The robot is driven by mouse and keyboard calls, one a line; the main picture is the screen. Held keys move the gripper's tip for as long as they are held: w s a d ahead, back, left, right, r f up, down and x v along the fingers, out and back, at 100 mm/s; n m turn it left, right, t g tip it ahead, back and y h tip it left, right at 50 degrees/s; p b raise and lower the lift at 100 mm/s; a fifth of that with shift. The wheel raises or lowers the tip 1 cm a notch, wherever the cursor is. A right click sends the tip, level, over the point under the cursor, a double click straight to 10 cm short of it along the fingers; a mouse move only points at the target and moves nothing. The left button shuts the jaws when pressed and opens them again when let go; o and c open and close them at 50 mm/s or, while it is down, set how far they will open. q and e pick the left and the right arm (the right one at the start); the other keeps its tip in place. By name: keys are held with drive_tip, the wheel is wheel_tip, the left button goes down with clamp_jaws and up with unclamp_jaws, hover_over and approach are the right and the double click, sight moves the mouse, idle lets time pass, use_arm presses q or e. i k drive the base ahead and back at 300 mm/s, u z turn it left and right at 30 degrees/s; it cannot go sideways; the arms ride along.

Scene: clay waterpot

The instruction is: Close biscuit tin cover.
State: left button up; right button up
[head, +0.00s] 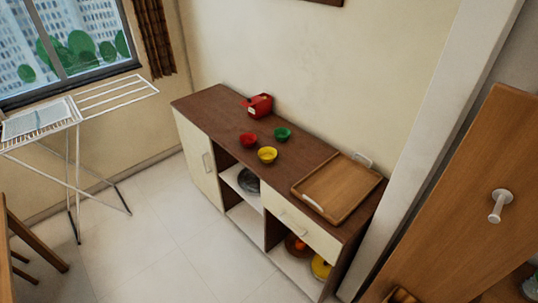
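A small red box-like container (259,105) stands at the back of the dark wooden top of a sideboard (205,115). It may be the biscuit tin. It has a small pale patch on its front and a red part jutting out on its left. It is too small in the head view to tell whether its cover is open or shut. Neither of my grippers is in view.
A red bowl (248,140), a yellow bowl (267,155) and a green bowl (283,134) stand in front of the container. A wooden tray (318,207) lies on the sideboard's right end. A drying rack (120,95) stands left. The floor (165,235) before the sideboard is clear.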

sight(253, 100)
drive_tip(key=u, duration=0.6)
drive_tip(key=i, duration=1.1)
drive_tip(key=u, duration=0.4)
drive_tip(key=i, duration=1)
drive_tip(key=z, duration=0.9)
drive_tip(key=i, duration=0.8)
drive_tip(key=z, duration=0.6)
